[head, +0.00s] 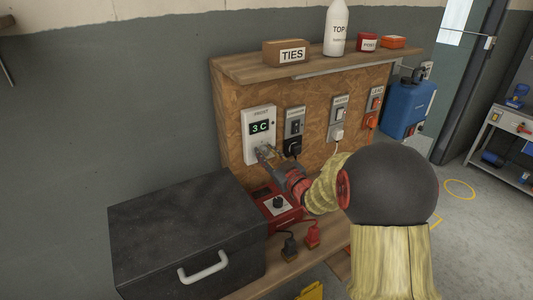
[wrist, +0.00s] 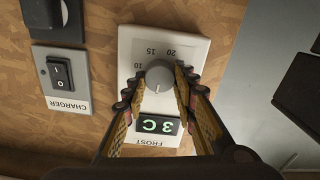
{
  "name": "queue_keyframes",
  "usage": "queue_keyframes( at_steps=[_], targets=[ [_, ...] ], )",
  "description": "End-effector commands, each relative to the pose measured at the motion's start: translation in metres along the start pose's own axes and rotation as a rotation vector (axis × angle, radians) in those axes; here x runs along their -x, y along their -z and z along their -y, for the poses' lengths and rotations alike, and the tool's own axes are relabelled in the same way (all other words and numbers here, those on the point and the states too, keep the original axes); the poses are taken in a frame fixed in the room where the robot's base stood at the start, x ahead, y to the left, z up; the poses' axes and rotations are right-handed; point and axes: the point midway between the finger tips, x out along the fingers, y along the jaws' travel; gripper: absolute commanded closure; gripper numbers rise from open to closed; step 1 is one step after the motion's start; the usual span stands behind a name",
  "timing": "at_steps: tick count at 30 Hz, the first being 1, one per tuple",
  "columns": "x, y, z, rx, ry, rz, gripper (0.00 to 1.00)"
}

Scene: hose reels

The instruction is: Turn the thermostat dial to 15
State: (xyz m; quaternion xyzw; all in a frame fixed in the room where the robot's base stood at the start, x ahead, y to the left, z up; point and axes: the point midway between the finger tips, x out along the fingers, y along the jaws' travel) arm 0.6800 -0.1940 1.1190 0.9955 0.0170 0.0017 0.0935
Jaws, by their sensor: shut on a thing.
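The thermostat (head: 258,147) is a white box labelled FROST on the wooden board, and its green display (head: 260,127) reads 3 C. In the wrist view it appears upside down, with the same reading on the display (wrist: 158,125). Its round grey dial (wrist: 159,73) has printed numbers beyond it, 15 and 20 among them. A mark on the dial seems to point towards the display, away from those numbers. My gripper (wrist: 160,84) is shut on the dial, one finger on each side.
Right of the thermostat are a CHARGER switch (head: 294,122) with a black plug below, and more switches. A shelf above holds a TIES box (head: 287,53) and a white bottle (head: 336,28). Below are a dark chest (head: 185,230) and a red charger unit (head: 275,203) near my arm.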

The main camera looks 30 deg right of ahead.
Motion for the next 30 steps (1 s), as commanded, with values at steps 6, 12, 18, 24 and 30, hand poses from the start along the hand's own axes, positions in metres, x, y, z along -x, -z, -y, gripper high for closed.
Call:
queue_keyframes(
  at_steps=[6,12,18,24,30],
  targets=[
    [0.0001,0.0016,-0.0011,-0.152,0.0,0.001,0.98],
    [0.0001,0.0016,-0.0019,-0.338,0.0,0.002,0.98],
    [0.0003,0.001,-0.0025,-0.529,0.0,0.003,0.98],
    [0.0002,0.0004,-0.0032,-0.719,0.0,0.003,0.98],
    [0.0002,-0.0002,-0.0039,-0.91,-0.001,0.002,0.98]
  ],
)
